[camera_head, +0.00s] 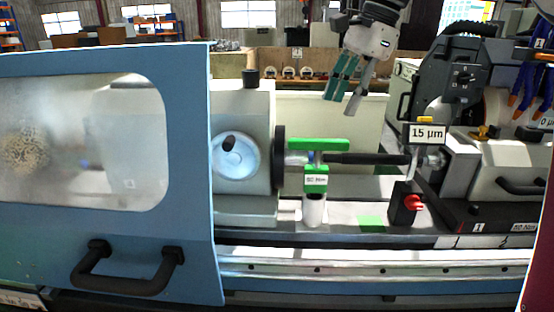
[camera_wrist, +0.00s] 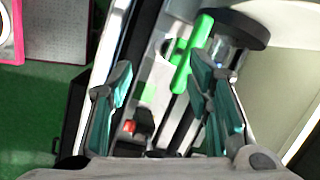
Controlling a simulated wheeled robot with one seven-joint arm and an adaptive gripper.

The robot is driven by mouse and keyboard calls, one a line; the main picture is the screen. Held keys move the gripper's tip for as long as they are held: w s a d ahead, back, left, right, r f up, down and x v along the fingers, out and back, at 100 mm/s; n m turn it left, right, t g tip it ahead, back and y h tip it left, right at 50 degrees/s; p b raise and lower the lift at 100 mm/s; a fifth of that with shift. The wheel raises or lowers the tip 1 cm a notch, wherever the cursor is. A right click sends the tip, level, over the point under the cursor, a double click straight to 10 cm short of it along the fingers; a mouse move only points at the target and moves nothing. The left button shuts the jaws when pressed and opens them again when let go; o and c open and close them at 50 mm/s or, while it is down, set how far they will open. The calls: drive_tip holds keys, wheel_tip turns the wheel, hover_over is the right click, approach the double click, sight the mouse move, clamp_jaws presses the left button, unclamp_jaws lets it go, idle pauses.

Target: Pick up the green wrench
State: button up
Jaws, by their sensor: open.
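The green wrench (camera_head: 318,144) has a bright green bar lying level, above a green and white tag on an upright grey body. It stands on the machine bed beside the dark spindle flange. My gripper (camera_head: 344,101) hangs above and slightly right of it, tilted, with its teal fingers apart and empty. In the wrist view the green wrench (camera_wrist: 192,52) shows beyond the fingers, nearer the right one, which hides part of its lower region. My gripper (camera_wrist: 163,85) is open there, apart from the wrench.
A blue guard door (camera_head: 190,160) with a black handle covers the left. A black block with a red knob (camera_head: 413,202) stands on the bed to the right, below a "15 µm" sign (camera_head: 427,134). A dark horizontal shaft (camera_head: 365,159) runs beside the wrench. Space above the wrench looks clear.

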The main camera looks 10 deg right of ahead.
sight(320, 139)
drive_tip(key=w+d+m+y, duration=0.1)
drive_tip(key=w+d+m, duration=0.25)
drive_tip(key=w, duration=0.35)
drive_tip(key=shift+m+g, duration=0.3)
drive_tip(key=shift+m, duration=0.15)
drive_tip(key=x, duration=0.3)
drive_tip(key=p+x, duration=0.1)
drive_tip(key=x, duration=0.5)
drive_tip(key=shift+w+a+p, duration=0.1)
drive_tip(key=shift+a+p, duration=0.25)
drive_tip(key=shift+p, duration=0.05)
drive_tip(key=shift+p+x, duration=0.7)
drive_tip(key=shift+x, duration=1.9)
drive_tip(key=shift+d, duration=0.1)
clamp_jaws()
